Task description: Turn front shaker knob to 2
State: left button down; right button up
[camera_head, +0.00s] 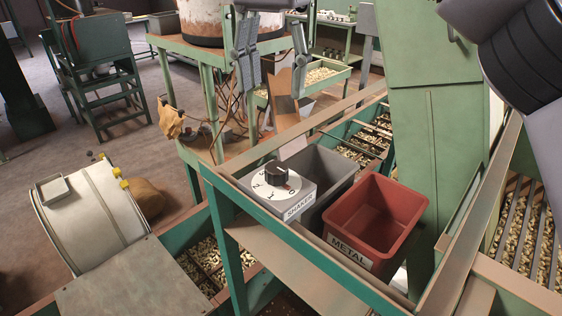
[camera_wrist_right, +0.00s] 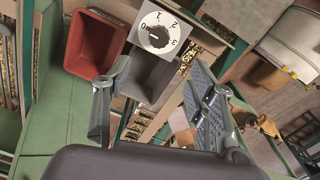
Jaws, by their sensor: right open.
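The front shaker knob (camera_head: 277,173) is a dark knob on a white round dial, on a grey box labelled SHAKER (camera_head: 298,207). In the right wrist view the knob (camera_wrist_right: 157,37) is at the top, on a white plate marked 0, 1, 2 and 3. A small red mark on the knob's left side seems to face the 0. My right gripper (camera_head: 272,85) is open and empty, with its fingers apart, above and behind the knob in the head view. The right wrist view shows both fingers (camera_wrist_right: 156,80), clear of the knob. My left gripper is not in view.
A red METAL bin (camera_head: 398,196) stands right of the dial, and a grey bin (camera_head: 322,168) lies behind it. A green post (camera_head: 432,140) rises behind the red bin. Hoppers of nuts (camera_head: 365,158) lie beyond. A white drum (camera_head: 95,215) is at left.

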jog(key=b, duration=0.1)
send_over(276, 167)
notch_tip(276, 167, down, 4)
notch_tip(276, 167, down, 9)
jog(key=shift+r, duration=0.15)
notch_tip(276, 167, down, 2)
jog(key=shift+f, duration=0.1)
jog(key=shift+f+p, duration=0.3)
jog(key=shift+f, duration=0.05)
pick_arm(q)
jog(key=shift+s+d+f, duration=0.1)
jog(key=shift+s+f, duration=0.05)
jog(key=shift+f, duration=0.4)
pick_arm(e)
jog(key=c, duration=1.1)
jog(key=shift+c, duration=0.2)
